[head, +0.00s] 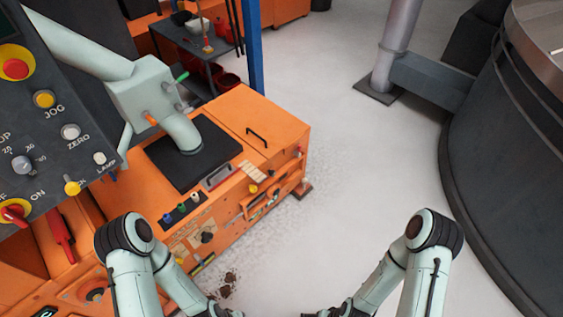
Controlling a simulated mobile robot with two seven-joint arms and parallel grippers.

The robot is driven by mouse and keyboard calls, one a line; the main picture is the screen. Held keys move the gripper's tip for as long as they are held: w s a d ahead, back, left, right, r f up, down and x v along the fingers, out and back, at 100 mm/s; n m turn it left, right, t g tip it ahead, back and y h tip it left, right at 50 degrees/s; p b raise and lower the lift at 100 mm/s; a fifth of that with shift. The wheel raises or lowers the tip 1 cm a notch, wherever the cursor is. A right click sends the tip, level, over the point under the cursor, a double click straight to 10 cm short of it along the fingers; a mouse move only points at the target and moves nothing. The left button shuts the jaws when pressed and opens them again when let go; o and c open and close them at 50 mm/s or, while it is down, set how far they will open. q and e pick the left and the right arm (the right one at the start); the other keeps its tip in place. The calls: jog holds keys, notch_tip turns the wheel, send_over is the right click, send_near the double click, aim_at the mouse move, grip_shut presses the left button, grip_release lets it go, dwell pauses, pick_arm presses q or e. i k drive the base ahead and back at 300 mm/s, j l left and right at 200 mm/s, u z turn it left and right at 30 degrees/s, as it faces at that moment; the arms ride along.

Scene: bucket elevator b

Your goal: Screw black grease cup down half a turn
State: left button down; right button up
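A row of small coloured caps (181,208) sits on a dark strip at the front edge of the orange machine (262,118). A black round knob (208,237) is on the machine's front face below them. I cannot tell at this size which of these, if any, is the black grease cup. My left gripper (228,313) is at the bottom edge, below and apart from the machine's front. My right gripper (322,314) is at the bottom edge, to the right over the floor. Both are mostly cut off and their fingertips are hidden.
A dark control panel (40,130) with knobs fills the left. A pale green pipe (180,128) rises from the machine's black top plate. A large dark tank (510,160) stands right, near a grey column (400,35). The grey floor (370,160) between is clear.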

aim_at(272, 174)
jog(key=i+l+u, duration=0.25)
jog(key=i+u, duration=0.15)
jog(key=i+l+u, duration=0.45)
jog(key=k+j+u, duration=0.1)
jog(key=u, duration=0.4)
